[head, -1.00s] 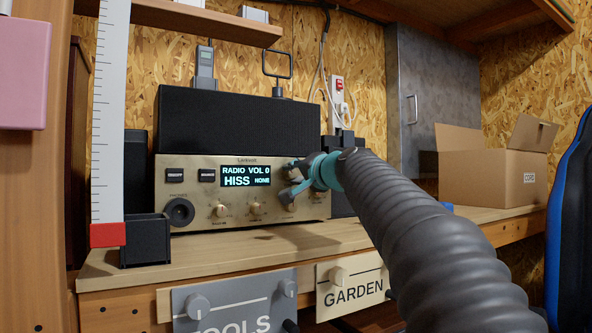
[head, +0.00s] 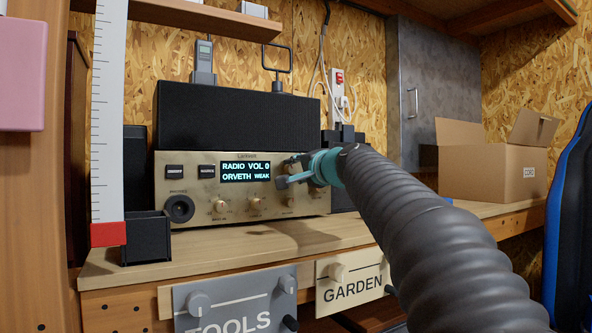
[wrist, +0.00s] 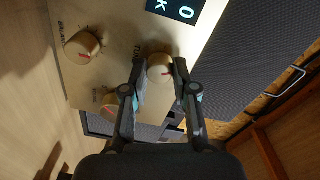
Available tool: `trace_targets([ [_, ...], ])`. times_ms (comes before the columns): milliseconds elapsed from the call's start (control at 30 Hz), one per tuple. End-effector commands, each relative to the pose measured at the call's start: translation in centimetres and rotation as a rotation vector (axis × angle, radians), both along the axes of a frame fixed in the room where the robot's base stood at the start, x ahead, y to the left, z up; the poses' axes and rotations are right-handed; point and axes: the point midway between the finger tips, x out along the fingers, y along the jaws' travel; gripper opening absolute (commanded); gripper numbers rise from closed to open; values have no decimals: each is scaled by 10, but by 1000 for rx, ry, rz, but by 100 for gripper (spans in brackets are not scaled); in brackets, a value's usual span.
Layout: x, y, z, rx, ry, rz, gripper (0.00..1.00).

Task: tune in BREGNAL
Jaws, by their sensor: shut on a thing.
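The radio (head: 203,190) is a beige-fronted set on the bench with a lit display (head: 245,172) reading "RADIO VOL 0" and "ORVETH WEAK". My gripper (head: 287,173) is at the right part of its front panel. In the wrist view my gripper's two fingers stand either side of a round beige knob (wrist: 160,70) with a red mark, shut on it. A partly covered label beside this knob begins "TU". My gripper hides most of that knob in the head view. Two other knobs, one upper left (wrist: 82,47) and one lower (wrist: 112,103), show in the wrist view.
A black speaker-like box (head: 237,118) sits on the radio. A small black bin (head: 146,238) and a white ruler with a red foot (head: 108,234) stand at the left. An open cardboard box (head: 493,172) is at the right. Drawers marked TOOLS and GARDEN are below.

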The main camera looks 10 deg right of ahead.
Motion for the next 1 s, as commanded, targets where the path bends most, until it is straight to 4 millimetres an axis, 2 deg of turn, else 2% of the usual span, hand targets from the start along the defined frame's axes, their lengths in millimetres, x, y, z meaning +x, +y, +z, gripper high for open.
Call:
trace_targets([
  [33,0,0,1,0,-2,-2,35],
  [100,0,0,1,0,-2,-2,53],
  [400,0,0,0,-1,-2,-1,53],
  [533,-7,-2,1,-1,-1,-1,53],
  [667,-24,-7,2,0,-2,-2,53],
  [1000,-86,-27,4,-1,-3,-4,53],
])
